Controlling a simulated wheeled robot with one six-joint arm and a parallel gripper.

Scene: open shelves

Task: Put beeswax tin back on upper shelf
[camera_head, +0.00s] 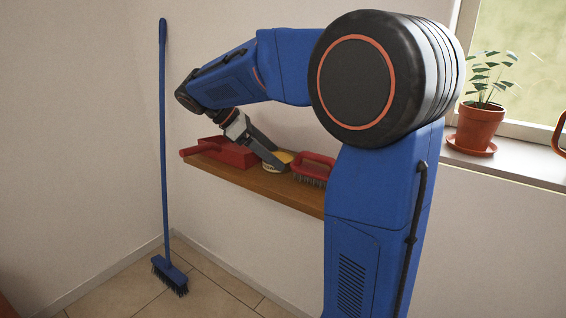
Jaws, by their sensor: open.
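A small round tin with a yellow top (284,157), which looks like the beeswax tin, sits on a brown wooden shelf (252,183). It stands between a red dustpan and a red brush. My gripper (276,160) reaches down to it from the upper left, with its fingers open at the tin. The fingers hide part of the tin, and I cannot tell whether they touch it. Only this one shelf shows; my arm hides its right end.
The red dustpan (228,153) lies left of the tin, its handle past the shelf end. The red brush (314,168) is close on the right. A blue broom (164,150) leans in the corner. A potted plant (480,127) stands on the windowsill (510,167).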

